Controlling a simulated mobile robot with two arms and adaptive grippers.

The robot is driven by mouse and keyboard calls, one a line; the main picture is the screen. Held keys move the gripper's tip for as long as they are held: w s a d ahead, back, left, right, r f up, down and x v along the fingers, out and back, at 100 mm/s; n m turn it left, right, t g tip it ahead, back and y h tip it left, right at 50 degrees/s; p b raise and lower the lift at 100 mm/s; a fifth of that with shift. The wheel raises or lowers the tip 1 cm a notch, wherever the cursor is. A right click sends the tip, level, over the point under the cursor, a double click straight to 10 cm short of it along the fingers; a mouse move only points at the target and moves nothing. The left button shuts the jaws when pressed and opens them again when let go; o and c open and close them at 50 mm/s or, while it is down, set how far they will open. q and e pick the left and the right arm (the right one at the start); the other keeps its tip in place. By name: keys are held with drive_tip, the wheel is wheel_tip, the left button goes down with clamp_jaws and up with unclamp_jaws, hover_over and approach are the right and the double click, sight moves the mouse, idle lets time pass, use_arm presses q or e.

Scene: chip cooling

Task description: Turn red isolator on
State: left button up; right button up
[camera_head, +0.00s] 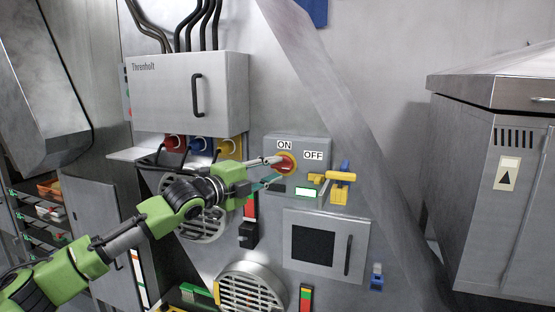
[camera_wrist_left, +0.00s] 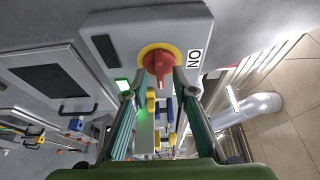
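The red isolator is a red rotary knob on a yellow ring (camera_head: 285,164), mounted on a grey box (camera_head: 300,146). An ON label (camera_head: 284,145) sits above it and an OFF label (camera_head: 313,155) to its upper right. In the left wrist view the red knob (camera_wrist_left: 160,66) lies between and just beyond the fingertips, its grip pointing toward the gripper. My left gripper (camera_head: 268,171) is at the knob, its fingers (camera_wrist_left: 159,92) spread apart on either side. I cannot tell whether they touch it. My right gripper is not in view.
A lit rectangular indicator (camera_head: 305,191) and a yellow-and-blue valve handle (camera_head: 338,178) sit close below and right of the knob. A Thremholt cabinet (camera_head: 190,92) juts out at upper left. A dark-windowed panel (camera_head: 325,240) is below, a grey cabinet (camera_head: 490,190) at right.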

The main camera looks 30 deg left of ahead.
use_arm(q)
drive_tip(key=shift+w+d+p, duration=0.2)
drive_tip(key=shift+w+p, duration=0.25)
drive_tip(key=shift+w, duration=0.7)
clamp_jaws()
